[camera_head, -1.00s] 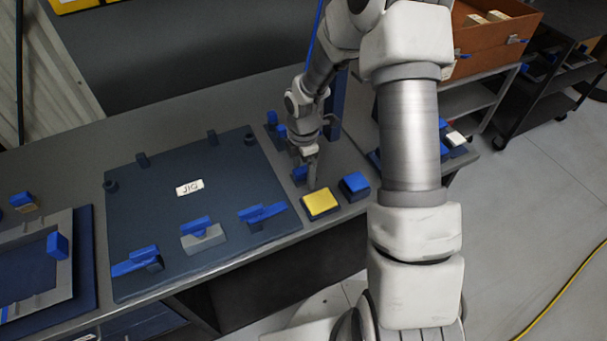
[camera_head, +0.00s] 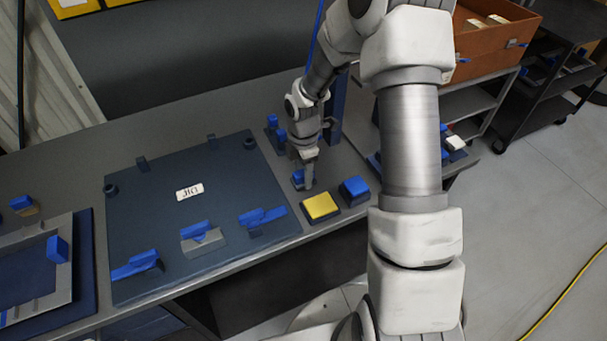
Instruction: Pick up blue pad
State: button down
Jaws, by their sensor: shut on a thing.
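My gripper (camera_head: 308,183) points down at the bench, behind the yellow pad. It is shut on a small blue pad (camera_head: 298,178), which shows on the left side of the fingers and is partly hidden by them. The pad is at or just above its dark base; I cannot tell if there is a gap. Another blue pad (camera_head: 355,187) sits on a dark base to the right, apart from my gripper.
A yellow pad (camera_head: 320,206) sits just in front of my gripper. The dark jig plate (camera_head: 150,215) with blue-handled clamps lies to the left. Small blue-topped items (camera_head: 272,121) stand behind. A blue post (camera_head: 336,110) rises close behind my gripper.

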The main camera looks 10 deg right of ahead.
notch_tip(320, 180, up, 4)
jog(key=shift+w+f, duration=0.1)
jog(key=shift+f, duration=0.05)
jog(key=s+d+r, duration=0.2)
jog(key=d, duration=0.1)
jog(key=s+d+r+p, duration=0.1)
jog(key=s+d+r, duration=0.1)
jog(key=d, duration=0.1)
jog(key=s+d+r+p, duration=0.1)
jog(key=s+d+r, duration=0.1)
jog(key=d+r, duration=0.1)
jog(key=shift+s+d, duration=0.25)
jog(key=shift+d, duration=0.15)
